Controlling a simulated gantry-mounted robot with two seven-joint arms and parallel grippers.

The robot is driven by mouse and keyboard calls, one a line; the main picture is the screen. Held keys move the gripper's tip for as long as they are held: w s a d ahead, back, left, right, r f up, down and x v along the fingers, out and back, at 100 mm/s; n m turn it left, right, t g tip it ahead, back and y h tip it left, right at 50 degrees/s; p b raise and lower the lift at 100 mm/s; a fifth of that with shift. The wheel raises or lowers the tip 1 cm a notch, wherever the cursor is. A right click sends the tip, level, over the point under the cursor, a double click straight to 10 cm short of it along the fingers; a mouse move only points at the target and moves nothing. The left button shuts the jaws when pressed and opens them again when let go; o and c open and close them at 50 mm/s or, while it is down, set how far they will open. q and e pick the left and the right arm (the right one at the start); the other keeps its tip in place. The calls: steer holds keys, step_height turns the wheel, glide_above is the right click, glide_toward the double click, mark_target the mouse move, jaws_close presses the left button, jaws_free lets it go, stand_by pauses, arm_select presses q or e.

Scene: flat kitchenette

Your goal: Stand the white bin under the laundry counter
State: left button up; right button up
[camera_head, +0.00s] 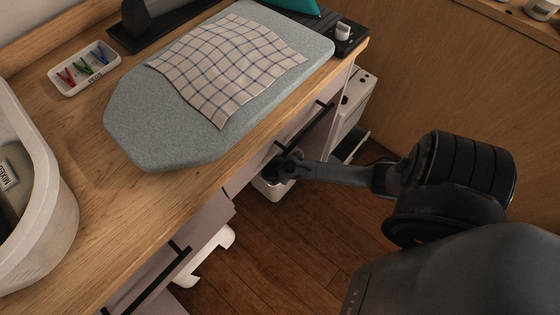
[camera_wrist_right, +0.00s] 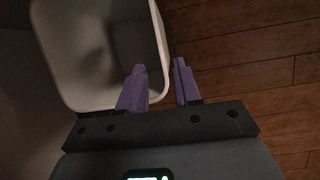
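The white bin (camera_head: 273,190) stands on the floor near the front edge of the laundry counter (camera_head: 85,205), partly hidden behind my right gripper and the counter front. In the right wrist view its open top and pale rim (camera_wrist_right: 160,45) show, and the inside looks empty. My right gripper (camera_head: 290,165) is at the bin's rim. Its two purple fingers (camera_wrist_right: 160,68) are apart, one over the bin's inside and one outside the wall, with a visible gap between them. I cannot tell whether either finger touches the wall. My left gripper is not in view.
A grey ironing pad (camera_head: 160,130) with a checked cloth (camera_head: 230,60), a peg tray (camera_head: 85,68) and a white basket (camera_head: 50,220) are on the counter. Black-handled drawers front it. A white footed object (camera_head: 205,257) and a white cabinet (camera_head: 350,115) stand low. Wooden floor (camera_head: 290,250) is clear.

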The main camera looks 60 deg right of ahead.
steer(key=s+a+r+m+t+y, duration=0.1)
steer(key=a+r+m, duration=0.2)
steer(key=a+r, duration=0.3)
steer(key=s+a+r+m+t+y, duration=0.1)
steer(key=a+r+m+y, duration=0.15)
steer(key=a, duration=0.55)
steer(key=s+a+r+m+t, duration=0.1)
steer(key=a+r+m, duration=0.2)
steer(key=r, duration=0.5)
steer(key=s+a+r+m+t+y, duration=0.1)
steer(key=s+a+r+m, duration=0.1)
steer(key=r, duration=0.5)
steer(key=shift+s+a+r+m, duration=0.3)
steer(key=shift+a+r+m, duration=0.15)
steer(key=shift+m, duration=0.5)
steer(key=shift+s, duration=0.1)
